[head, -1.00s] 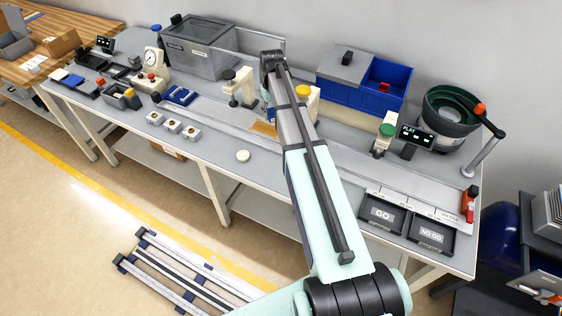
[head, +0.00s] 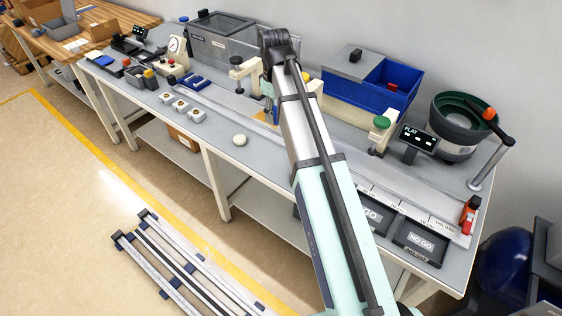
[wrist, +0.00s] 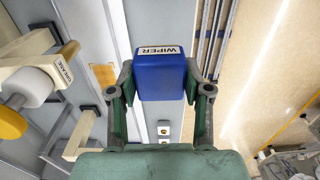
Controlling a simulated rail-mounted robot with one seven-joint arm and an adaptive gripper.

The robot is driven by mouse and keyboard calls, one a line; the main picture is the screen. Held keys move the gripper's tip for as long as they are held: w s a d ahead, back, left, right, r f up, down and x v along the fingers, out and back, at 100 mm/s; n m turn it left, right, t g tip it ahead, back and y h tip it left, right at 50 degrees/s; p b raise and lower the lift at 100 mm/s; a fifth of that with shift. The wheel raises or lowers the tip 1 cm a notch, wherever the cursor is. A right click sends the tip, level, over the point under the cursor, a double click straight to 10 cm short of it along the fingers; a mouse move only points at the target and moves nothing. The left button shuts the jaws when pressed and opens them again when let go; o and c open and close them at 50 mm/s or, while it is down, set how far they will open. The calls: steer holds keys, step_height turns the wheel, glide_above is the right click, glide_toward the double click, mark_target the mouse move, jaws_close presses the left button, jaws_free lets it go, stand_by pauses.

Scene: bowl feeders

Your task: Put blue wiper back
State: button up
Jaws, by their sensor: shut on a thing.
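The blue wiper (wrist: 161,80) is a blue block with a white "WIPER" label on its top edge. In the wrist view my gripper (wrist: 160,92) has one dark green finger on each side of it and is shut on it. What lies directly under the wiper is hidden by it. In the head view my gripper is mostly hidden behind my arm, over the middle of the bench. A bit of blue shows there beside the arm, too small to name surely. A tan pad (wrist: 103,75) lies left of the wiper on the bench.
Cream clamp-like stands, one labelled "GREASE" (wrist: 45,75), stand close on the left. A blue bin (head: 372,92) and a bowl feeder (head: 458,125) stand at the back right. A white round puck (head: 240,140) lies near the front edge; bench around it is clear.

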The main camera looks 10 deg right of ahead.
mark_target(277, 162)
step_height(277, 162, down, 19)
steer(key=p, duration=0.3)
stand_by(0.4)
steer(key=shift+f, duration=0.1)
steer(key=o, duration=1)
step_height(277, 162, up, 12)
steer(key=b, duration=0.2)
steer(key=shift+r+b, duration=0.2)
steer(key=shift+b, duration=0.1)
